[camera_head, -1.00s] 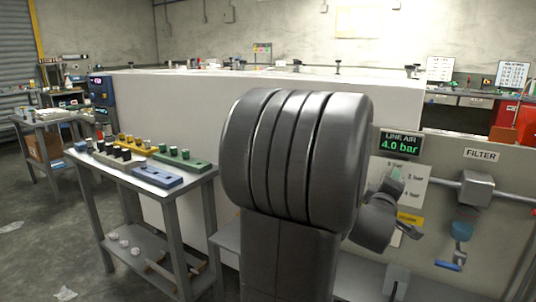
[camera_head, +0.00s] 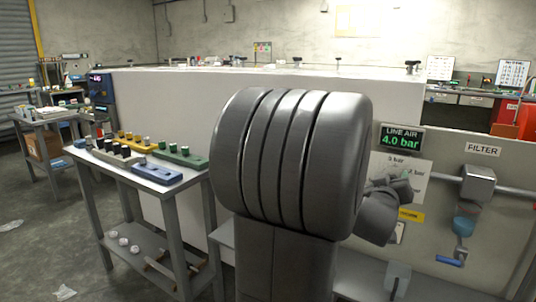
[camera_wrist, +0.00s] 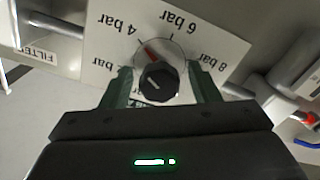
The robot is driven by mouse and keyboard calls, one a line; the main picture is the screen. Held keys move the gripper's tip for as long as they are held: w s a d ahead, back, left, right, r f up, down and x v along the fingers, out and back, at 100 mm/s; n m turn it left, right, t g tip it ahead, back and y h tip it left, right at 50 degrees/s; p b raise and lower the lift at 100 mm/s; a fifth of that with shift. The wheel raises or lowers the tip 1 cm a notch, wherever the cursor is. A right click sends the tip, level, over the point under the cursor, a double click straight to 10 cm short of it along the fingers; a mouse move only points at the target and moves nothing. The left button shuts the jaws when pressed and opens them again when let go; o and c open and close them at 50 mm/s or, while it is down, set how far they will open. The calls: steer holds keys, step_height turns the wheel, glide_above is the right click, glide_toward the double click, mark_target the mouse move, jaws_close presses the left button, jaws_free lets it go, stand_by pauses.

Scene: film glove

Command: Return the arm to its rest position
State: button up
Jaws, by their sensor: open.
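In the wrist view my gripper (camera_wrist: 163,82) is open, its two dark green fingers apart on either side of a black knob (camera_wrist: 158,80). Gaps show between the fingers and the knob; I cannot tell how far in front of it they are. The knob sits on a white dial plate (camera_wrist: 225,50) marked in bar, with a red mark near 4 bar. In the head view my arm's large grey joint fills the middle and hides part of the plate (camera_head: 420,170). The gripper end shows only partly, right of that joint.
A line air display (camera_head: 401,139) reads 4.0 bar. To the right is a filter (camera_head: 465,224) with a blue bowl on a pipe. A bench (camera_head: 150,180) with coloured blocks stands left of my arm. Open floor lies further left.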

steer(key=m, duration=0.5)
steer(key=shift+d+m, duration=0.1)
steer(key=shift+m, duration=1.6)
steer(key=shift+s, duration=0.1)
